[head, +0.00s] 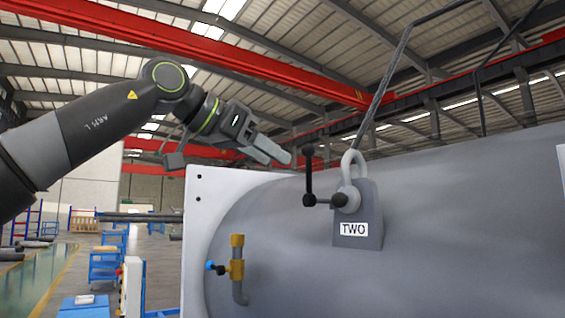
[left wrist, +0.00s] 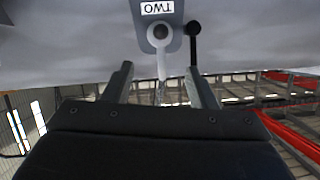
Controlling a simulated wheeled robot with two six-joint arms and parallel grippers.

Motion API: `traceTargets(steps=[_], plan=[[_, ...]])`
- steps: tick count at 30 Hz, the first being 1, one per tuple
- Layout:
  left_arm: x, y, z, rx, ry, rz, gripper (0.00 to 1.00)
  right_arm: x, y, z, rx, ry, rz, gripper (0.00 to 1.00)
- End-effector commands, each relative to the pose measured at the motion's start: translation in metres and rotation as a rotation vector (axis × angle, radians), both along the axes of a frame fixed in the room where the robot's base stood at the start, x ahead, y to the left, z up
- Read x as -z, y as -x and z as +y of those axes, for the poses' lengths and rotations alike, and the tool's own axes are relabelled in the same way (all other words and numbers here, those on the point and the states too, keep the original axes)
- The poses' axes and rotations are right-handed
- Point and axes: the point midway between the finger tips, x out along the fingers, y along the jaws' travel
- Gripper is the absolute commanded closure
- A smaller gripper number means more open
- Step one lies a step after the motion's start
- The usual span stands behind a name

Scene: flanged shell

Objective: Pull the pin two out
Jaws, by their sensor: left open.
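Pin two (head: 309,176) has a black handle with ball ends, upright at the left of a grey lug (head: 357,215) labelled TWO on the big grey shell. Its shaft enters the lug, where a light grey shackle (head: 353,165) also hangs on a sling. My left gripper (head: 280,156) is open and empty, up and left of the handle and apart from it. In the left wrist view, the fingers (left wrist: 161,84) are spread, with the shackle (left wrist: 161,55) seen between and beyond them. The black handle (left wrist: 193,42) shows toward the right finger, and the lug appears upside down. My right gripper is not in view.
The shell (head: 455,215) fills the right side, with a white flange (head: 198,235) at its left end. A brass valve and pipe (head: 237,268) stick out below left of the lug. The sling (head: 387,85) rises above the shackle. Air left of the handle is clear.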

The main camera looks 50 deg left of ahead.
Motion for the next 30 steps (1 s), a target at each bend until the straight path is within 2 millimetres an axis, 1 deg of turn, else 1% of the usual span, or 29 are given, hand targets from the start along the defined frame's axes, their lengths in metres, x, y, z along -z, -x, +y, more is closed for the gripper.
traceTargets(steps=[2,5,11,13,24,30], plan=[[0.002,-0.004,-0.001,-0.005,0.0,0.004,0.48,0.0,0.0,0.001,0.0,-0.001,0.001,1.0],[0.008,-0.016,-0.001,-0.005,0.0,0.007,0.48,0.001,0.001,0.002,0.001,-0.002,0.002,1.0],[0.021,-0.051,-0.002,-0.003,0.001,0.008,0.48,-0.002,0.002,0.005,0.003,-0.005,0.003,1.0],[0.023,-0.064,-0.002,-0.002,0.001,0.007,0.48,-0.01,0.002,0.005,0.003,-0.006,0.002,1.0],[0.05,-0.132,-0.004,-0.002,0.0,0.008,0.48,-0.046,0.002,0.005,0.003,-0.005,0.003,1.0],[0.059,-0.151,-0.004,-0.003,0.001,0.004,0.48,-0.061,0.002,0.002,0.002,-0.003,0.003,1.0]])
